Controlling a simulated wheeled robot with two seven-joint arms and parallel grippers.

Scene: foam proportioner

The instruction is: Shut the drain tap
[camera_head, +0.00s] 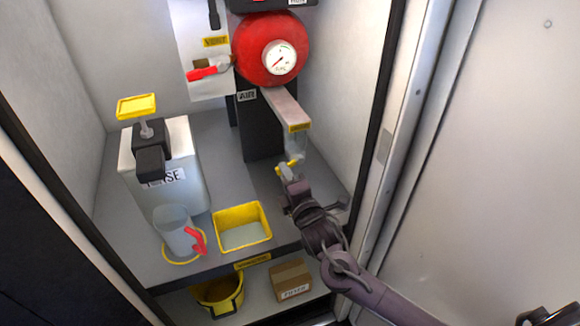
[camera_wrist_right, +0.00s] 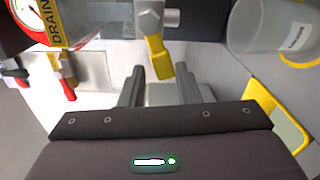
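The drain tap (camera_head: 294,148) hangs under the outer end of a grey arm that carries a small yellow label. Its yellow lever (camera_head: 288,166) sits at a slant below the tap body. In the right wrist view the yellow lever (camera_wrist_right: 157,58) hangs from a metal stem, and a yellow DRAIN label (camera_wrist_right: 57,24) is at the upper left. My right gripper (camera_head: 286,178) is just below the lever. In the right wrist view its fingers (camera_wrist_right: 161,72) are apart, with the lever's end between the tips; I see no clear contact.
A red tank (camera_head: 268,48) with a gauge stands behind the tap. A yellow-rimmed tray (camera_head: 243,210), a clear jug (camera_head: 174,228) with a red handle and a white container (camera_head: 182,150) stand to the left. A yellow bucket (camera_head: 228,296) and a box (camera_head: 290,278) are below. A side wall is at right.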

